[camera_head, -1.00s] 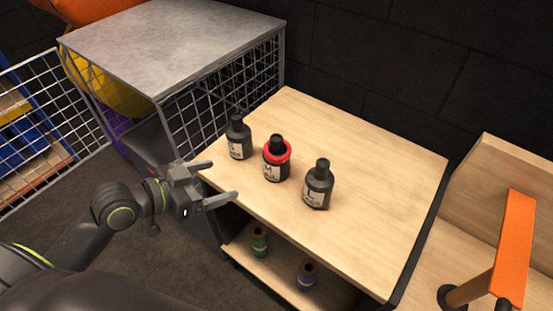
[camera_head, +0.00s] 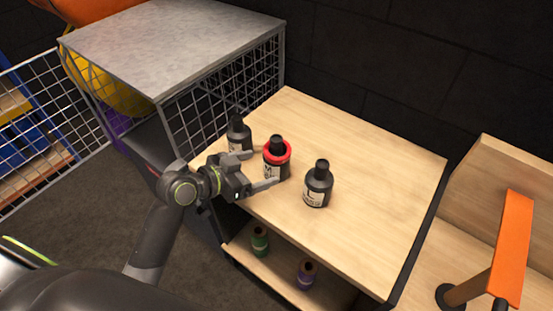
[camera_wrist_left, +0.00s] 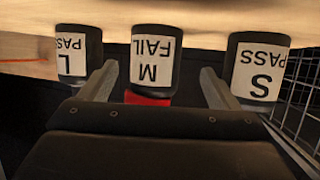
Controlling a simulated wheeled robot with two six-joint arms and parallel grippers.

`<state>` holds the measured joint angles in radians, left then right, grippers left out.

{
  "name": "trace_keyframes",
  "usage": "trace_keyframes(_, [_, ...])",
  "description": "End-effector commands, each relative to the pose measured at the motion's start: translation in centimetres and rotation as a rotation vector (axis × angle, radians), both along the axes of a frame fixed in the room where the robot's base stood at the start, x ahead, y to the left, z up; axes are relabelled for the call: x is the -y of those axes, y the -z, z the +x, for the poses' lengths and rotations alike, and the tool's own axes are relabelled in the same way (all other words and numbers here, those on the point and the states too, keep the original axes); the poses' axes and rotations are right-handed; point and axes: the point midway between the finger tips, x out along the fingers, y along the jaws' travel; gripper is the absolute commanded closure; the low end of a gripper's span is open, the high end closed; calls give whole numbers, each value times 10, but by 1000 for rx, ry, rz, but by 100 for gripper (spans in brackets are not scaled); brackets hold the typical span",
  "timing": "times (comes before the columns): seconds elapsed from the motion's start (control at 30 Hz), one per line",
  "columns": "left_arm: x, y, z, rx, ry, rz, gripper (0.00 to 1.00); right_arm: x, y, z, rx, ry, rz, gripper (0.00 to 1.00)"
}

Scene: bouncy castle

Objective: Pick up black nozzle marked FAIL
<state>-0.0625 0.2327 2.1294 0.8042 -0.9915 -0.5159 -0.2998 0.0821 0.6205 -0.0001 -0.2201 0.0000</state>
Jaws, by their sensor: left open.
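The black nozzle marked M FAIL (camera_head: 277,160), with a red ring near its top, stands upright on the wooden table between two other black nozzles. It also shows upside down in the left wrist view (camera_wrist_left: 152,62), its label facing the camera. My left gripper (camera_head: 258,168) is open at the table's near left edge, its fingers pointing at the FAIL nozzle. In the left wrist view the two fingertips (camera_wrist_left: 160,75) lie to either side of that nozzle, with space between. The gripper partly hides the nozzle's lower part in the head view. My right gripper is not in view.
The nozzle marked S PASS (camera_wrist_left: 262,68) and the one marked L PASS (camera_wrist_left: 78,52) stand close on either side. The wooden table (camera_head: 370,170) is clear at the right and back. A lower shelf holds a green spool (camera_head: 259,240) and a purple one (camera_head: 306,272). A mesh cage (camera_head: 215,95) stands behind left.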

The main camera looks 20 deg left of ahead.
Motion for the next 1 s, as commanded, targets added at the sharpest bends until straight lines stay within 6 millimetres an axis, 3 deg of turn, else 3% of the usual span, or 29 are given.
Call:
trace_keyframes(0.6, [35, 23, 40, -1, 1, -1, 17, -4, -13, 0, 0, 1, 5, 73])
trace_keyframes(0.9, [37, 26, 43, 0, 0, 1, 17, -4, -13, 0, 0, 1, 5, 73])
trace_keyframes(1.0, [37, 25, 43, 0, 0, 1, 28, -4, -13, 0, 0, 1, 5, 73])
